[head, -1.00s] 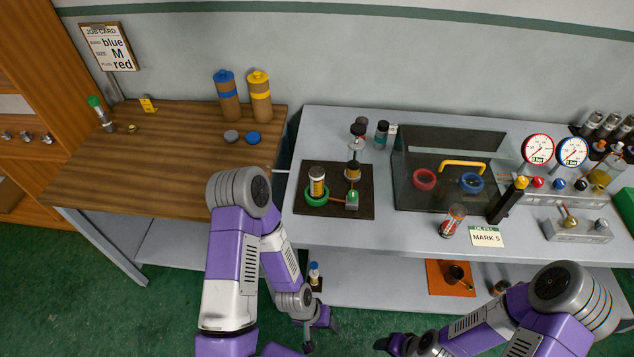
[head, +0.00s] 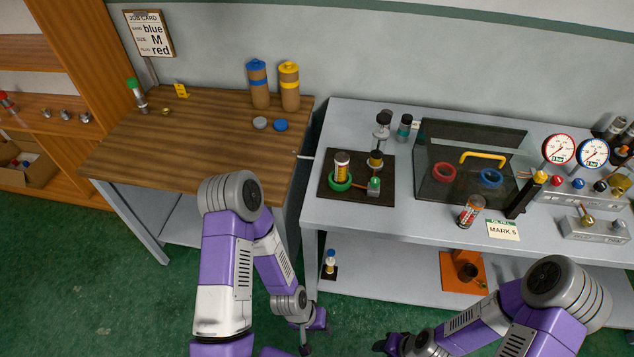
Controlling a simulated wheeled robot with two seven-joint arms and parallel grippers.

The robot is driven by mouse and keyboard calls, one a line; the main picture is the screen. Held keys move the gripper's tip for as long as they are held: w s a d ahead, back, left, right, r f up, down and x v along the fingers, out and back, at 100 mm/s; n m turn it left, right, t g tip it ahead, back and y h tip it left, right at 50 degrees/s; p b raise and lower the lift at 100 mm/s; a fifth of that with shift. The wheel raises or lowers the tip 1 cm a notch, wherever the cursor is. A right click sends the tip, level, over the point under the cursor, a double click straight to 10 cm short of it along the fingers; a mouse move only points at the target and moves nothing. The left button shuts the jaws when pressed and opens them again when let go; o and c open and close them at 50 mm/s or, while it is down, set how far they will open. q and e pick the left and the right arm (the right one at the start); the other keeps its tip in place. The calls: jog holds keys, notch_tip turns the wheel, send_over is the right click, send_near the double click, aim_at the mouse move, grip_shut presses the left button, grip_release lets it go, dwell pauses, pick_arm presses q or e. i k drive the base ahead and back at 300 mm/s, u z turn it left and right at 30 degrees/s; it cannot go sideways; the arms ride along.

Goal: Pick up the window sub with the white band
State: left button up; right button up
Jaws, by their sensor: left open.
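On the black mat of the grey bench, a short cylinder (head: 342,164) with a whitish top and an amber body stands in a green ring (head: 340,184). A small white, blue and dark piece (head: 330,260) stands on the lower shelf. I cannot tell for sure which one is the white-banded window sub. My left gripper (head: 313,335) is open, low in front of the bench and apart from these pieces. My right gripper (head: 388,346) is partly hidden at the bottom edge.
The wooden table (head: 190,140) on the left holds two tall banded canisters and small discs. Green floor is clear at left.

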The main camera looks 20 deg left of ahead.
aim_at(342, 160)
jog(key=u, duration=0.45)
jog(key=k, duration=1)
jog(key=u, duration=1.15)
jog(key=i, duration=2.15)
jog(key=z, duration=0.95)
